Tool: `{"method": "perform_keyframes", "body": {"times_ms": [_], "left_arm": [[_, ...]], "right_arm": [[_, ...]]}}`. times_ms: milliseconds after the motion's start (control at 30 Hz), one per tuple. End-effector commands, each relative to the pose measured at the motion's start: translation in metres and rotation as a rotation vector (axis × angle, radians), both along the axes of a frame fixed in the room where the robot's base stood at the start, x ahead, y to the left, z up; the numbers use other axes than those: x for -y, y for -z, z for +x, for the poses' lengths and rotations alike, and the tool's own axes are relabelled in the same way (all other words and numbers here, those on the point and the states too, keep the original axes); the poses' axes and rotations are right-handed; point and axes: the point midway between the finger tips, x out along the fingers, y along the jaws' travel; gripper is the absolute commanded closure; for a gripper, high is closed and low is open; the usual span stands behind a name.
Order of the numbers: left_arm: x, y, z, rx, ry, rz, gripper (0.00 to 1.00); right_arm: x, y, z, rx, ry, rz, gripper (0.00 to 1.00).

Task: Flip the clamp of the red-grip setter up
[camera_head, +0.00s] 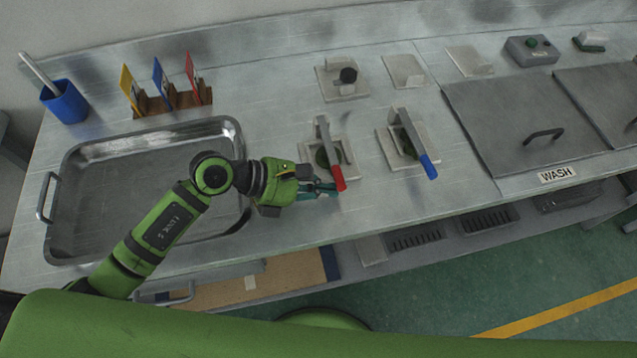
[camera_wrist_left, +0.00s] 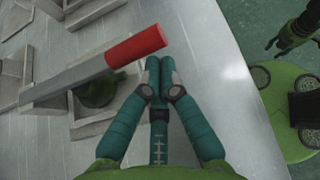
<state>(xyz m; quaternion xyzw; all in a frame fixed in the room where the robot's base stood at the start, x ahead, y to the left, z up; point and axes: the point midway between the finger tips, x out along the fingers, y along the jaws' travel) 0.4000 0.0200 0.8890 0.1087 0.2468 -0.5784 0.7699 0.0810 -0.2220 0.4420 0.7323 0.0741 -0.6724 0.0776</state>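The red-grip setter has a pale base plate (camera_head: 348,150) and a grey clamp arm (camera_head: 324,135) lying across it. The arm's red grip (camera_head: 338,179) points toward the bench's front edge. In the left wrist view the red grip (camera_wrist_left: 135,47) lies just beyond and left of my fingertips. A dark green round piece (camera_wrist_left: 97,90) shows partly under the clamp arm. My left gripper (camera_head: 333,188) is beside the red grip, and its teal fingertips (camera_wrist_left: 160,66) are together with nothing seen between them. In the wrist view, a dark gripper, apparently my right one (camera_wrist_left: 277,45), shows small at upper right.
A blue-grip setter (camera_head: 408,140) stands to the right. A metal tray (camera_head: 70,161) lies under my left arm. Behind are colored cards in a wooden rack (camera_head: 172,103), a blue cup (camera_head: 66,103) and small fixtures (camera_head: 341,82). The WASH lid (camera_head: 500,110) is at right.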

Motion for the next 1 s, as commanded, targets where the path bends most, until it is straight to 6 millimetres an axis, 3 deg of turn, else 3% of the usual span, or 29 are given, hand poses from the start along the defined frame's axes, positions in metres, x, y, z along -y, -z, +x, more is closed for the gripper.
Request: {"method": "perform_keyframes", "body": {"times_ms": [767, 1000], "left_arm": [[0.0, -0.016, 0.0, -0.084, 0.0, -0.028, 1.0], [-0.001, -0.031, 0.001, -0.16, -0.001, -0.053, 1.0]], "right_arm": [[0.0, -0.008, 0.004, 0.007, 0.001, 0.001, 0.6], [0.0, -0.016, 0.004, 0.008, 0.001, 0.0, 0.6]]}}
